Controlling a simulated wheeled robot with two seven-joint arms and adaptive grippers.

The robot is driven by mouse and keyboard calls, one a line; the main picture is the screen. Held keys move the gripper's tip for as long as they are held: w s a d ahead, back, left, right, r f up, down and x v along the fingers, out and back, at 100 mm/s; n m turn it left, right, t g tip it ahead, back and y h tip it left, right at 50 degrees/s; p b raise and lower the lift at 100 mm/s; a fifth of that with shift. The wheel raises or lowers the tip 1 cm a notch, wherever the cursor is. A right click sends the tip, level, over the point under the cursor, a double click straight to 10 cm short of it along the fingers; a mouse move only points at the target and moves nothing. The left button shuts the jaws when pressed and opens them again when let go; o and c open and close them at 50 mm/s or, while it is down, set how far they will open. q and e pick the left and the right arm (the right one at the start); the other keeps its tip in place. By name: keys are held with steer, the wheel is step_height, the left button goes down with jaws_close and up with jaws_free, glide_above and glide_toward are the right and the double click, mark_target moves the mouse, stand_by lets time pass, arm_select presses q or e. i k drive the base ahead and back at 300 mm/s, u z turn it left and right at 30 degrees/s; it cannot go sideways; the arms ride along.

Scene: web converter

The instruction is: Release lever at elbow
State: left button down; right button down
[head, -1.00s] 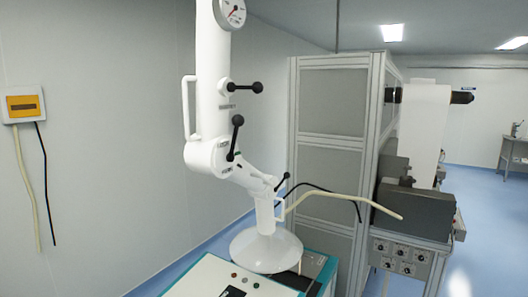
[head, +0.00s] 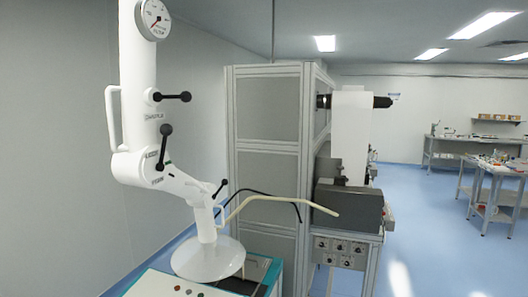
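A white jointed extraction arm (head: 138,90) stands at the left of the head view. A black lever with ball ends (head: 164,145) sits at its elbow and points up, slightly tilted. A second black lever (head: 173,97) sticks out sideways on the tube above. A smaller black lever (head: 219,189) is on the lower joint near the white hood (head: 208,260). Neither of my grippers is in view.
A grey framed cabinet (head: 268,150) stands right of the arm, with a machine and control panel (head: 342,248) beside it. A teal-edged console (head: 165,286) is below the hood. Blue floor (head: 430,240) is open at right, before workbenches (head: 497,190).

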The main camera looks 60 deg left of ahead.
mark_target(166, 130)
steer(key=z, duration=0.55)
steer(key=k, duration=1.2)
steer(key=u, duration=1.5)
steer(key=i, duration=0.35)
steer(key=z, duration=0.05)
